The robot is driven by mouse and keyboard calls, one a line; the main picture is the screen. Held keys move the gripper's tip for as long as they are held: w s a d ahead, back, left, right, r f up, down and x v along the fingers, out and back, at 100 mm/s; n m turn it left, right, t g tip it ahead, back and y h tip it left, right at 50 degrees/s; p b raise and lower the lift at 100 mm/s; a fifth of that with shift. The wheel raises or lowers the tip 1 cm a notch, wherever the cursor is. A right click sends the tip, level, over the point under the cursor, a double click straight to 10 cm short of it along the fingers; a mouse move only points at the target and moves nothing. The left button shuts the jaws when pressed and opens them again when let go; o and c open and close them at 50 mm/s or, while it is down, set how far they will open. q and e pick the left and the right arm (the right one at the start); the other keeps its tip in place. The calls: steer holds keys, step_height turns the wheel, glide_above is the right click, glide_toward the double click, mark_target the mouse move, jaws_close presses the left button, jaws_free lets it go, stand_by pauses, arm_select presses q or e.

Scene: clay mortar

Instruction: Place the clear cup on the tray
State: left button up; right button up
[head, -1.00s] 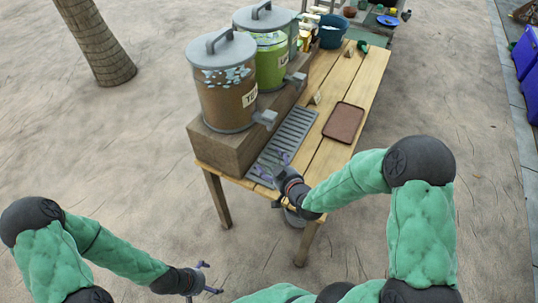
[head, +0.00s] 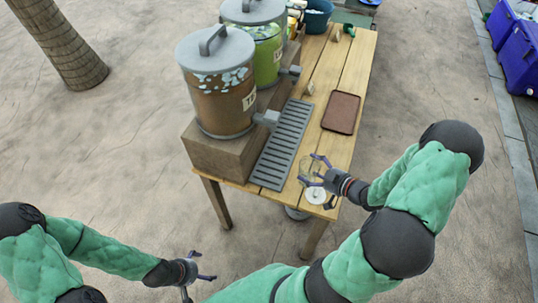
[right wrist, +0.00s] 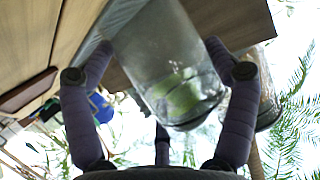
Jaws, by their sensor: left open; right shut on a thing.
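The clear cup (right wrist: 172,70) is see-through, with green showing through it, and sits between my right gripper's fingers in the right wrist view. In the head view the cup (head: 307,166) is faint, above the front end of the wooden table. My right gripper (head: 313,169) is shut on it, right of the grey drip grate. The brown rectangular tray (head: 341,113) lies on the table, farther back than the gripper, with nothing on it. My left gripper (head: 203,266) is open and empty, low over the ground left of the table.
Two lidded drink dispensers (head: 217,85) stand on a wooden block (head: 205,157) at the table's left. The slotted drip grate (head: 281,147) lies beside them. A small wooden piece (head: 309,89) and a dark teal bucket (head: 317,18) are farther back. Bare wood surrounds the tray.

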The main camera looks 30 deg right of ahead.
steer(key=b+x, duration=0.1)
steer(key=x, duration=0.5)
steer(key=r+b+x, duration=0.1)
steer(key=b+x, duration=0.1)
steer(key=x, duration=0.3)
steer(key=r+b+x, duration=0.1)
steer(key=b+x, duration=0.1)
steer(key=x, duration=0.4)
steer(key=shift+w+a, duration=0.25)
steer(key=shift+w, duration=0.45)
steer(key=shift+r, duration=0.1)
steer(key=o, duration=1)
steer(key=shift+f, duration=0.2)
